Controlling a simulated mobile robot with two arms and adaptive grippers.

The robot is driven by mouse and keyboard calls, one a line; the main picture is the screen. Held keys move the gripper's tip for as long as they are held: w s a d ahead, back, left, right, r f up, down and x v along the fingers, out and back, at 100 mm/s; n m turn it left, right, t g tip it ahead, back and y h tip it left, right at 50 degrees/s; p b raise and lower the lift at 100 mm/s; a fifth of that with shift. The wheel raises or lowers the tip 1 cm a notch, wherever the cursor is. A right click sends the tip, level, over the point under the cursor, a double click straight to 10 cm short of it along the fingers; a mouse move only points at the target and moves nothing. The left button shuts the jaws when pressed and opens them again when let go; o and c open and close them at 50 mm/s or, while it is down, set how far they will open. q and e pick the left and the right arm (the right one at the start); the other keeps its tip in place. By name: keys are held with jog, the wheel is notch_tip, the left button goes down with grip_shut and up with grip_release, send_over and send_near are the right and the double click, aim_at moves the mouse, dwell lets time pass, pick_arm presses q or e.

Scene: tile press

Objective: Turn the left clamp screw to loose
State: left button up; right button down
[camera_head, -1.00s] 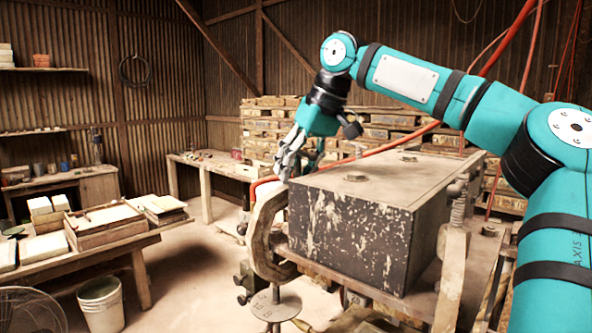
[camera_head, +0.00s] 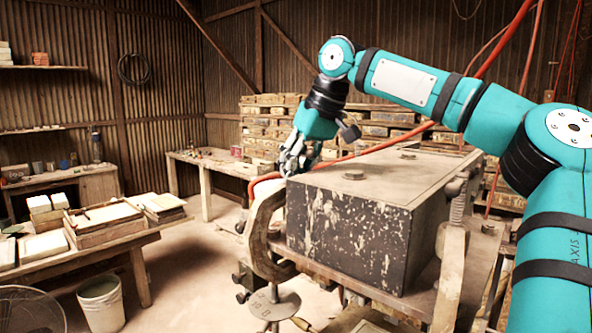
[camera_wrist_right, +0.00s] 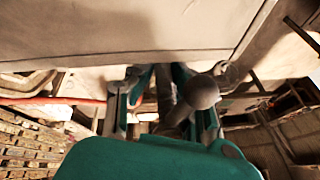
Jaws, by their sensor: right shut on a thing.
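The left clamp (camera_head: 258,235) is a worn, pale C-shaped frame at the left end of a dark, scuffed press block (camera_head: 350,235). A round dial plate (camera_head: 273,304) with numerals shows below it. My right gripper (camera_head: 291,164) is at the top of this clamp, beside the block's upper left corner. In the wrist view my right gripper (camera_wrist_right: 165,98) is shut around the left clamp screw's handle, which shows as a grey rod with a ball end (camera_wrist_right: 203,92). The rest of the screw is hidden by the gripper. My left gripper is not in view.
A second clamp with a threaded screw (camera_head: 457,200) stands at the block's right side, near my right arm. A red hose (camera_head: 375,149) runs behind the block. A bench with trays (camera_head: 100,225) and a bucket (camera_head: 101,303) are at left.

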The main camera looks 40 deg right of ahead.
jog(key=n+y, duration=0.1)
jog(key=n, duration=0.2)
jog(key=shift+w+a+r+g, duration=0.1)
jog(key=shift+a+g, duration=0.05)
jog(key=shift+g, duration=0.15)
jog(key=c, duration=1.4)
grip_release()
jog(key=shift+o, duration=1)
jog(key=shift+a+r, duration=0.1)
jog(key=shift+a, duration=0.2)
jog(key=shift+d+r, duration=0.15)
jog(key=shift+d, duration=0.05)
jog(key=v, duration=1.1)
jog(key=shift+s+r, duration=0.25)
